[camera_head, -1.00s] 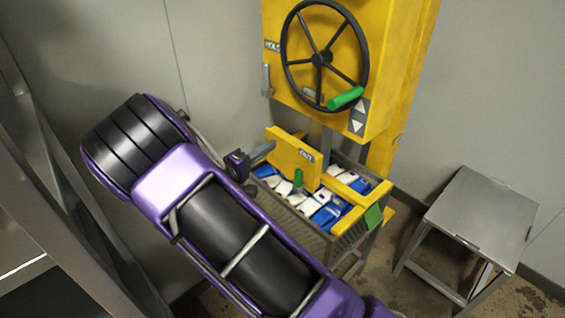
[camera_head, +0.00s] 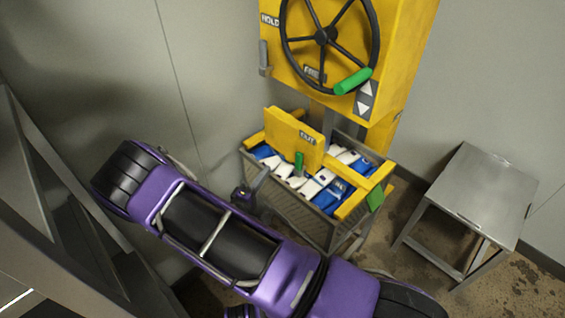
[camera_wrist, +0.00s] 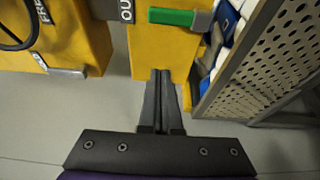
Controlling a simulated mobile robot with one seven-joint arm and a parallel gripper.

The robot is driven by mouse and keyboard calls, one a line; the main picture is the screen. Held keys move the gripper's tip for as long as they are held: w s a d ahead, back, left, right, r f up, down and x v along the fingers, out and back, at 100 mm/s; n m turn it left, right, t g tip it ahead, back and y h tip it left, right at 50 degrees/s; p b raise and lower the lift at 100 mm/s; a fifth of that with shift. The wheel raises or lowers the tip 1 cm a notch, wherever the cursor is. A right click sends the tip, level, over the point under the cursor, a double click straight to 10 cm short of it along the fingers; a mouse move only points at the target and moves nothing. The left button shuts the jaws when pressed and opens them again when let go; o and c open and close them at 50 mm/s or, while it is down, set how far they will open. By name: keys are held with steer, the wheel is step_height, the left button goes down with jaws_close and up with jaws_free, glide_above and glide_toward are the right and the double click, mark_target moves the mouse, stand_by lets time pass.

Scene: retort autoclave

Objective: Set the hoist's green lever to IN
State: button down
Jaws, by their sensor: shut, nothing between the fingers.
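The green lever (camera_head: 299,163) stands upright at the lower front of a yellow plate (camera_head: 290,137) above the basket. A dark label on the plate reads OUT (camera_head: 307,137). In the wrist view the green lever (camera_wrist: 180,17) lies across the top middle, beside the OUT label (camera_wrist: 126,10). My gripper (camera_wrist: 160,74) is shut and empty, its fingertips over the yellow plate's edge, below and apart from the lever in that view. In the head view my gripper is at the basket's left side, its fingers hard to make out.
A yellow hoist box (camera_head: 405,60) carries a black handwheel (camera_head: 326,37) with a green knob (camera_head: 353,81). Below is a perforated metal basket (camera_head: 300,215) of blue and white packs. A metal stool (camera_head: 480,190) stands right. Grey walls close in behind; a metal frame stands left.

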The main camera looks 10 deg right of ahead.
mark_target(299, 164)
steer(key=w+d+p, duration=0.1)
steer(key=w+d, duration=0.3)
steer(key=d, duration=0.4)
steer(key=shift+w, duration=0.3)
